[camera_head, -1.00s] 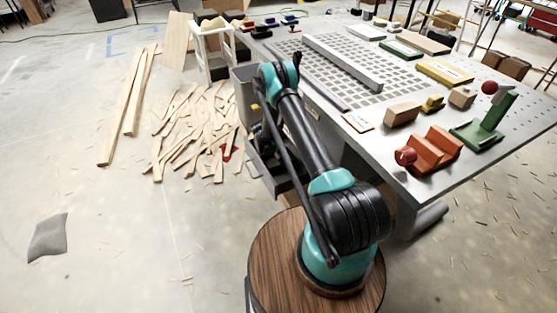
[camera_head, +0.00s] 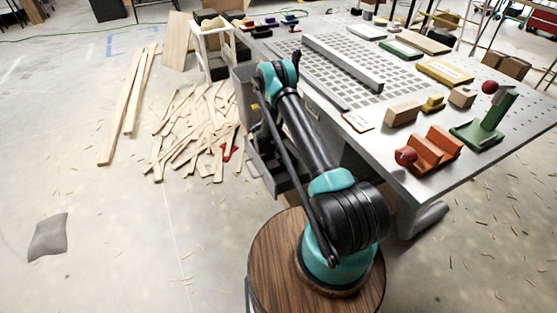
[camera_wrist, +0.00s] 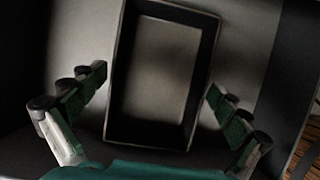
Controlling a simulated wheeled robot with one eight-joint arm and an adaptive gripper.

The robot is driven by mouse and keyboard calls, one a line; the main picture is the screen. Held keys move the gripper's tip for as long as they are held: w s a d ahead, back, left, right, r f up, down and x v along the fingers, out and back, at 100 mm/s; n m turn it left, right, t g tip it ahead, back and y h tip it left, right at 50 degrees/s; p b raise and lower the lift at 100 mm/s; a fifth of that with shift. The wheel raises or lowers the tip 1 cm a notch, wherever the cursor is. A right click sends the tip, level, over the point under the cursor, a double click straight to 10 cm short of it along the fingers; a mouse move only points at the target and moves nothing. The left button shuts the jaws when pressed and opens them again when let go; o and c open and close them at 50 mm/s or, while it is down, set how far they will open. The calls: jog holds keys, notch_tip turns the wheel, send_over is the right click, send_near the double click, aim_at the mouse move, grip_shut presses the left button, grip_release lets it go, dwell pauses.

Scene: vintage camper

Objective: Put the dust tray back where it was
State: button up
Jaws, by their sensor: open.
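A dark grey open tray, which seems to be the dust tray (camera_head: 268,172), shows low beside the near left side of the metal worktable (camera_head: 390,165). My arm covers part of it. In the wrist view, a dark upright rectangular frame (camera_wrist: 122,75) with a lighter inside lies between my fingers; I cannot tell whether it is the tray's handle or another part of it. My gripper (camera_wrist: 157,83) is open, with one green-padded finger on each side of the frame and a gap visible on both sides. In the head view my gripper is mostly hidden behind my arm.
Loose wooden slats (camera_head: 195,135) lie heaped on the floor left of the table, with long planks (camera_head: 128,105) beyond. A grey cushion-like piece (camera_head: 48,237) lies at the far left. Coloured blocks and fixtures (camera_head: 430,150) stand on the tabletop. The left foreground floor is mostly clear.

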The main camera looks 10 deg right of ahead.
jog(key=v, duration=1.1)
dwell(0.7)
